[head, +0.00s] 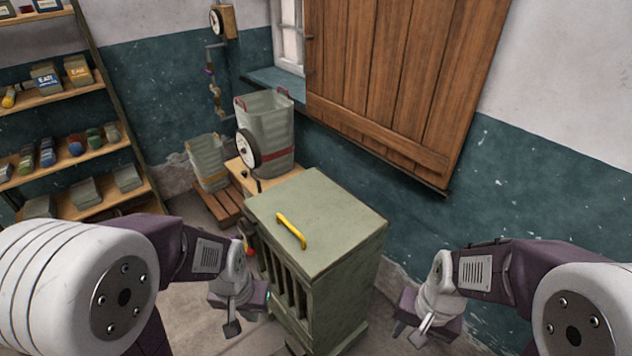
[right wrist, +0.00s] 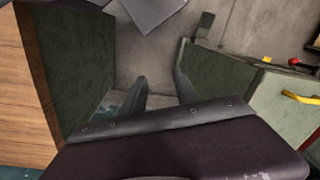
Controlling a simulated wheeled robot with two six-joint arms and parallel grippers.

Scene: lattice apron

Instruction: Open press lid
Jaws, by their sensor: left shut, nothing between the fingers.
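The press is a green box-like cabinet with a flat lid (head: 335,215), closed, and vertical slats (head: 283,277) on its front. A yellow handle (head: 291,231) lies along the lid's front edge; it also shows at the right edge of the right wrist view (right wrist: 300,98). My left gripper (head: 232,328) is shut and empty, low in front of the press on its left side, apart from the handle. My right gripper (head: 409,334) is to the right of the press, lower than the lid; its two fingers (right wrist: 156,92) stand apart with nothing between them.
Behind the press stand a tall grey-green bin (head: 268,135) with a dial and a smaller bin (head: 208,162) on a wooden pallet (head: 217,205). Shelves (head: 75,155) with boxes and jars line the left. A wooden shutter (head: 395,80) hangs on the back wall.

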